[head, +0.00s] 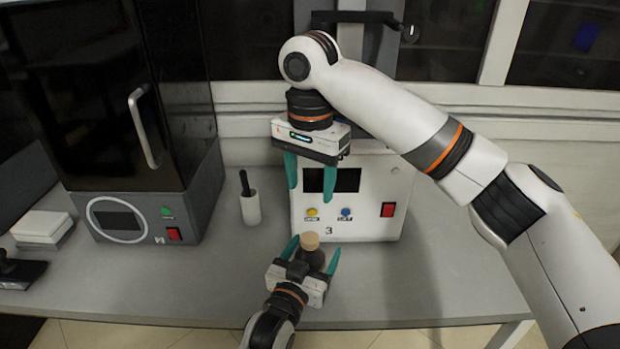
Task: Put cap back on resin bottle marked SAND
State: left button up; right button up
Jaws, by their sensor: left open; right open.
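A small dark bottle (312,259) stands upright near the front of the grey bench. A tan cap (310,240) sits on its top; how firmly it is seated I cannot tell. No SAND marking is readable from here. My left gripper (312,254) is low at the bench, open, with one teal finger on each side of the bottle; I cannot tell whether they touch it. Its body hides the bottle's lower part. My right gripper (310,185) is open and empty, pointing down above the bottle, in front of the white machine.
The white machine (372,222) with a dark screen and buttons stands behind the bottle. A white holder (250,207) with a black-handled tool is left of it. A large dark printer (120,130) fills the left. White boxes (42,228) lie far left. The bench's front right (440,290) is clear.

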pick_arm(q)
jog(key=shift+s, duration=0.1)
jog(key=v, duration=1.1)
jog(key=shift+s+a, duration=0.2)
jog(key=shift+s, duration=0.15)
